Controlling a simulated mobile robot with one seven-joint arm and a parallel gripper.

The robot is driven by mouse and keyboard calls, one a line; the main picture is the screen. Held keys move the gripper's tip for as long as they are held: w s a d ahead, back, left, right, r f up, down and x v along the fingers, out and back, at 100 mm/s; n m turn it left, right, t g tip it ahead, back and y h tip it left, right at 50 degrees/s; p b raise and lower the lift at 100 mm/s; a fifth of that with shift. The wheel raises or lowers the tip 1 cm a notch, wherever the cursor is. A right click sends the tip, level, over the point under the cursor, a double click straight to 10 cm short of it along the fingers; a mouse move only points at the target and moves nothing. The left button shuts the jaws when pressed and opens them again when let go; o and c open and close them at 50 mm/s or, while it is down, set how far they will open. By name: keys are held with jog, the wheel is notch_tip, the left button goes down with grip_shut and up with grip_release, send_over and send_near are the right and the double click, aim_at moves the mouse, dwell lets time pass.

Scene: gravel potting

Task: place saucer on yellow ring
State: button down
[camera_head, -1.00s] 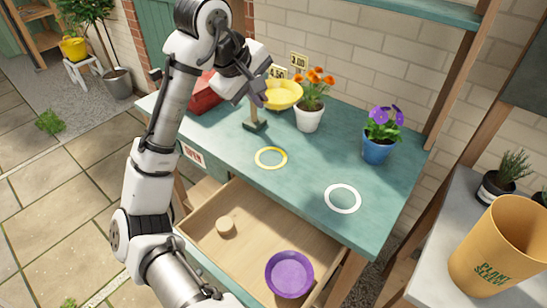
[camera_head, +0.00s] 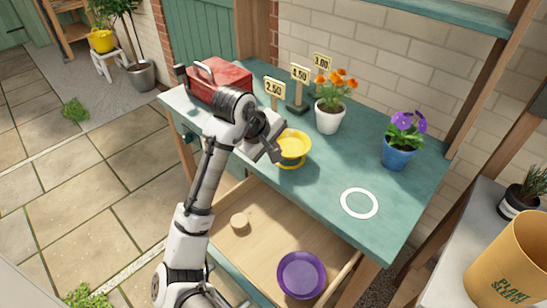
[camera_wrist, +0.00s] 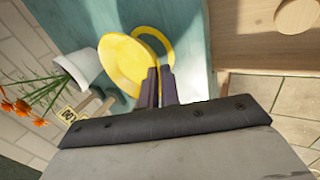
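The yellow saucer (camera_head: 293,144) is in the grip of my gripper (camera_head: 274,153), held by its rim on the near left side. The saucer hangs over the yellow ring (camera_head: 291,166) on the green bench top, and only the ring's front edge shows below it. In the wrist view the saucer (camera_wrist: 125,62) covers part of the ring (camera_wrist: 172,42); the two look offset. The two dark fingertips (camera_wrist: 159,84) are close together at the saucer's rim. The height of the saucer above the bench is hard to tell.
A white ring (camera_head: 360,203) lies empty to the right. Behind stand an orange-flower pot (camera_head: 329,117), a purple-flower pot (camera_head: 397,153), price signs (camera_head: 300,75) and a red toolbox (camera_head: 220,83). The open drawer below holds a purple saucer (camera_head: 301,275) and a wooden disc (camera_head: 240,221).

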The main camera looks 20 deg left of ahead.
aim_at(278, 164)
jog(key=shift+f, duration=1.6)
jog(key=shift+f, duration=0.1)
jog(key=c, duration=1.9)
grip_release()
jog(key=v, duration=1.2)
